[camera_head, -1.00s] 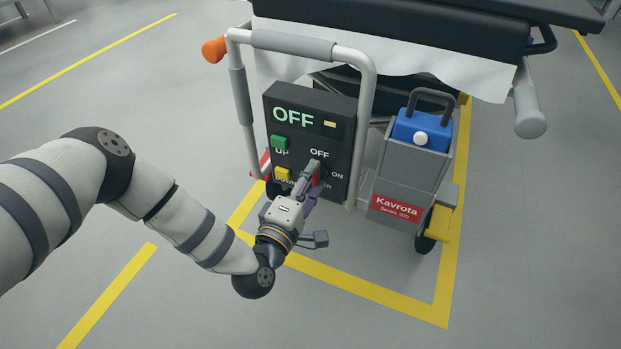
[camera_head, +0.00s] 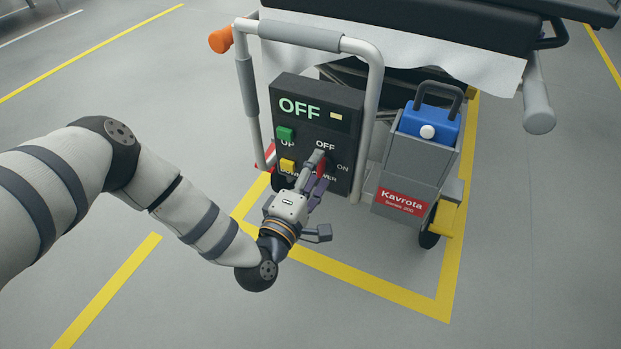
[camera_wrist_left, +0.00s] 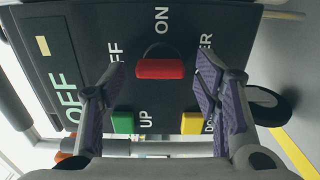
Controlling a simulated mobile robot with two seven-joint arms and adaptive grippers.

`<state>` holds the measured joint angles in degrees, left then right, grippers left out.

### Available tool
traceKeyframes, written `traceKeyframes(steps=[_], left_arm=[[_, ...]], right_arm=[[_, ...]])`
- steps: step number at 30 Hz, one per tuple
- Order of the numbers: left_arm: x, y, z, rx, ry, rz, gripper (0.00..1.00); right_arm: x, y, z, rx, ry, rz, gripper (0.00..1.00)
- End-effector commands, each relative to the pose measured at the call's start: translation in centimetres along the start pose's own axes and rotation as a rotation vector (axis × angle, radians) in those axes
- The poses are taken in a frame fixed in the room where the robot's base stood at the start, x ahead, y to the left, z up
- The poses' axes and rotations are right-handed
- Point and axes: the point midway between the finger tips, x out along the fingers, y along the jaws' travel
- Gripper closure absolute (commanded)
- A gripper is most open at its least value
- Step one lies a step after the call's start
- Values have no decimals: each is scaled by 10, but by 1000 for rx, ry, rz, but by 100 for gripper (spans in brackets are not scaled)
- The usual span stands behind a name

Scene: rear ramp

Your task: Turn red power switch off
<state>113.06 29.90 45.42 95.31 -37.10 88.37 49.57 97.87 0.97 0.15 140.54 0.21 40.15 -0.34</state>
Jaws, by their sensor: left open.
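The red power switch (camera_head: 321,167) is on the black control panel (camera_head: 345,125), mostly covered by my fingers in the head view. In the left wrist view the red switch (camera_wrist_left: 160,68) shows clearly, its handle lined up with the OFF label rather than ON. The panel display (camera_head: 299,107) reads OFF in green letters. My left gripper (camera_head: 318,172) is open at the switch. In the left wrist view its two purple-padded fingers (camera_wrist_left: 163,80) are apart on either side of the handle, with visible gaps. My right gripper is not in view.
A green UP button (camera_head: 285,134) and a yellow DOWN button (camera_head: 287,165) sit left of the switch. A grey tubular frame (camera_head: 371,110) surrounds the panel. A grey box with a blue unit (camera_head: 430,125) stands to the right. The floor in front is clear.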

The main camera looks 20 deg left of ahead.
Motion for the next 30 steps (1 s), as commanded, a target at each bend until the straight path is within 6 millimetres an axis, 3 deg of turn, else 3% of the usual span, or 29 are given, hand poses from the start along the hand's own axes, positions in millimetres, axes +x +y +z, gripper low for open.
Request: traceKeyframes(steps=[9, 15, 30], left_arm=[[-79, -1, 0, -2, -1, -7, 43], [-111, -1, 0, -1, 0, -3, 43], [-116, 2, 0, 0, 0, 0, 43]], right_arm=[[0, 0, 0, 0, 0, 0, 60], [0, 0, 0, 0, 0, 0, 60], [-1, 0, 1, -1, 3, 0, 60]])
